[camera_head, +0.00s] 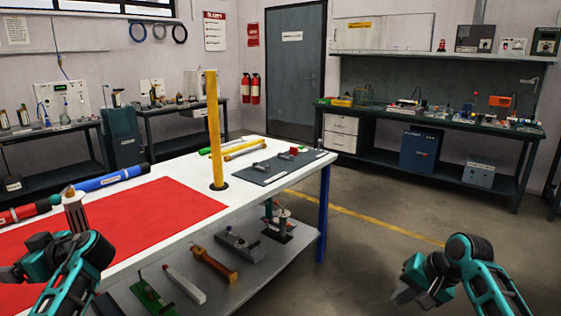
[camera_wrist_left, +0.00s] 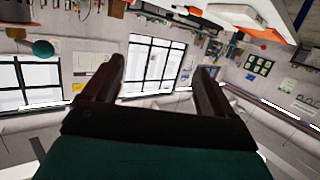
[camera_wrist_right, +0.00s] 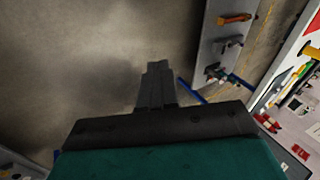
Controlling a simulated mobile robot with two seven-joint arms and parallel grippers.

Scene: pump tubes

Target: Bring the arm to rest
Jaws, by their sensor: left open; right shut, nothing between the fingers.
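My left arm (camera_head: 75,268) comes in at the lower left of the head view, bent beside the white table. In the left wrist view my left gripper (camera_wrist_left: 160,68) is open, with its two dark fingers wide apart and nothing between them. My right arm (camera_head: 470,270) is at the lower right of the head view, bent over open floor and clear of the table. In the right wrist view my right gripper (camera_wrist_right: 158,68) is shut and empty, its fingers together, with bare floor beyond.
The white table (camera_head: 137,248) bears a red mat (camera_head: 150,215), an upright yellow tube (camera_head: 213,130), a blue tube (camera_head: 108,178) and a dark mat (camera_head: 262,172). Its lower shelf (camera_head: 255,275) holds several tools. Benches stand along the walls. The floor (camera_head: 375,225) at right is clear.

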